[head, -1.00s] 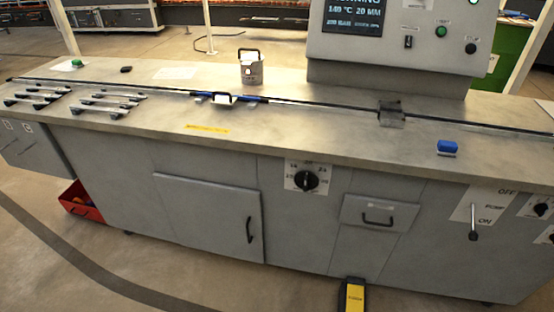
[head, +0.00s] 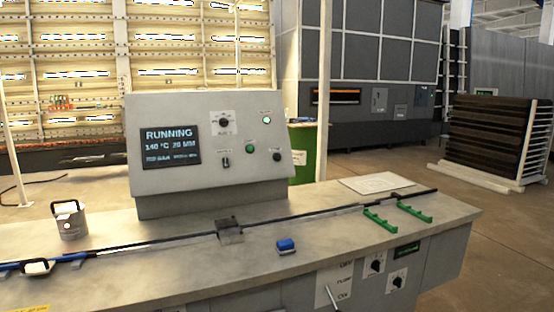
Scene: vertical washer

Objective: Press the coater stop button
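The coater control box (head: 165,190) stands on the long grey bench, with its sloped panel facing me. Its screen (head: 170,146) reads RUNNING, 140 °C, 20 MM. A dark round button (head: 277,157) sits at the panel's lower right; its label is too small to read now, but read STOP in the earlier view. A green button (head: 250,149) is just left of it. A lit white-green lamp (head: 266,119) is above. Neither of my grippers is in view.
The bench top (head: 330,232) carries a metal canister (head: 70,222), a long dark bar (head: 300,215), a small metal block (head: 229,231), a blue block (head: 286,246) and green brackets (head: 380,220). A white upright post (head: 324,90) stands behind the bench.

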